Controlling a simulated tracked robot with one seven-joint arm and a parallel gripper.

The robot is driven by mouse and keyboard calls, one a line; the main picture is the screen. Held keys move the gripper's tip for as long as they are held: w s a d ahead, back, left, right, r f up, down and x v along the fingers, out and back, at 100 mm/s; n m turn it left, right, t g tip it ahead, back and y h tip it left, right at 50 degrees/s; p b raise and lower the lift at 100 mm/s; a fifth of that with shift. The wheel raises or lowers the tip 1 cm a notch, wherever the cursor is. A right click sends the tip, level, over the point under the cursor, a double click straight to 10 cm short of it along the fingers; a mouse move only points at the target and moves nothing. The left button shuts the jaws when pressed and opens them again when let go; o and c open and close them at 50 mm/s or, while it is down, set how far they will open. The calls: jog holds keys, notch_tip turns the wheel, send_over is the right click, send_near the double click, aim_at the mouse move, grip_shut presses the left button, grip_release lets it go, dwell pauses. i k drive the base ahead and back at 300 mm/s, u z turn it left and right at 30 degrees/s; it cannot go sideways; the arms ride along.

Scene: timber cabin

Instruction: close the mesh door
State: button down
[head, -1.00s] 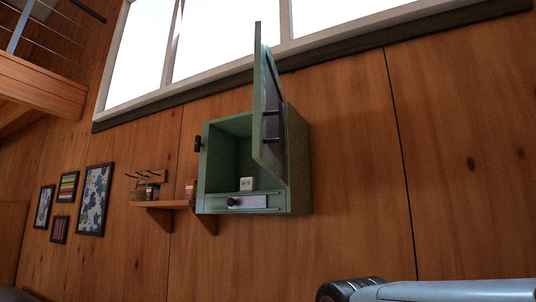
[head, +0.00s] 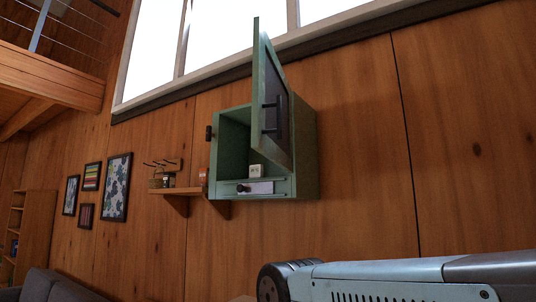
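A green wall cabinet (head: 305,150) hangs on the timber wall below the window. Its mesh door (head: 271,95) stands open, swung out toward me from the cabinet's right side. It has a green frame, a dark mesh panel and a dark bar handle (head: 270,117). A small white box (head: 256,171) sits inside, on the cabinet floor. A pale drawer front with a dark knob (head: 243,188) is below the opening. My arm shows at the lower right, apart from the cabinet. No gripper fingers can be made out.
A small wooden shelf (head: 180,191) with little items is on the wall left of the cabinet. Framed pictures (head: 116,187) hang farther left. A grey sofa (head: 50,286) and a bookcase (head: 36,232) stand at lower left. The wall right of the cabinet is bare.

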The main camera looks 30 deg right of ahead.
aim_at(271, 132)
jog(key=z, duration=0.15)
jog(key=k, duration=0.8)
jog(key=z, duration=0.6)
